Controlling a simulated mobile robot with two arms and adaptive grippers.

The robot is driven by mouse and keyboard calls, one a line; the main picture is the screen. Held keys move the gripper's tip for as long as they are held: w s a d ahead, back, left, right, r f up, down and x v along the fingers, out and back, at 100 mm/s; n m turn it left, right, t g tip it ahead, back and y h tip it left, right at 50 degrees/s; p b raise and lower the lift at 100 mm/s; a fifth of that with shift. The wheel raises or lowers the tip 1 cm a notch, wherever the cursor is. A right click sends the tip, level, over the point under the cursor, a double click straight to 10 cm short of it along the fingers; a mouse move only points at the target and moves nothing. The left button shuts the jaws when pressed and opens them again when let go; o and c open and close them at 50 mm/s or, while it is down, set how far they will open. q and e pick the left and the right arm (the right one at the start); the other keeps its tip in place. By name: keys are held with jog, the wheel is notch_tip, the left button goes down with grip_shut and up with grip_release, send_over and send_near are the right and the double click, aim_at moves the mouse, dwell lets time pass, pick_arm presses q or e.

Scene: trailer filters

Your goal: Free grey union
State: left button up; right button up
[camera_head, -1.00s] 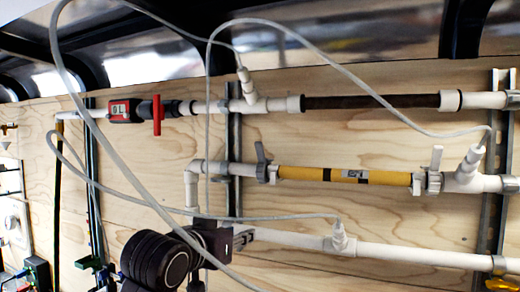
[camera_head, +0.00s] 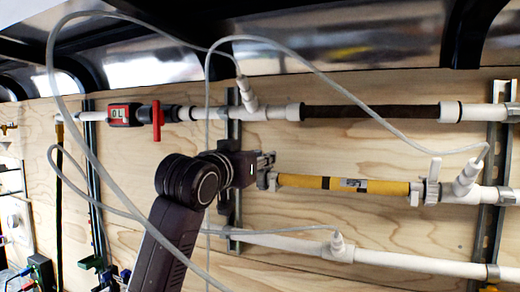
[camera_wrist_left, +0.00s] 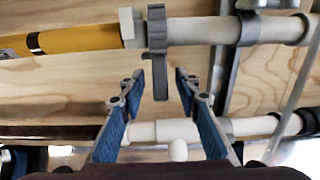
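The grey union (camera_wrist_left: 157,45) sits on the white pipe at one end of the yellow filter (camera_wrist_left: 80,38), with its grey lever hanging downward in the left wrist view. In the head view the same end of the yellow filter (camera_head: 335,183) is partly hidden behind my left gripper (camera_head: 266,162). In the left wrist view my left gripper (camera_wrist_left: 158,78) is open, its two blue-padded fingers on either side of the lever with gaps on both sides. It holds nothing. My right gripper is not in view.
A dark brown filter (camera_head: 370,111) and a red-handled valve (camera_head: 157,120) are on the pipe above. A lower white pipe (camera_head: 300,245) runs below. Thin grey hoses (camera_head: 85,140) loop in front of the wooden wall, one passing across my left arm.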

pick_arm(q)
jog(key=shift+w+d, duration=0.1)
jog(key=shift+w, duration=0.25)
jog(key=shift+c, duration=0.4)
grip_shut()
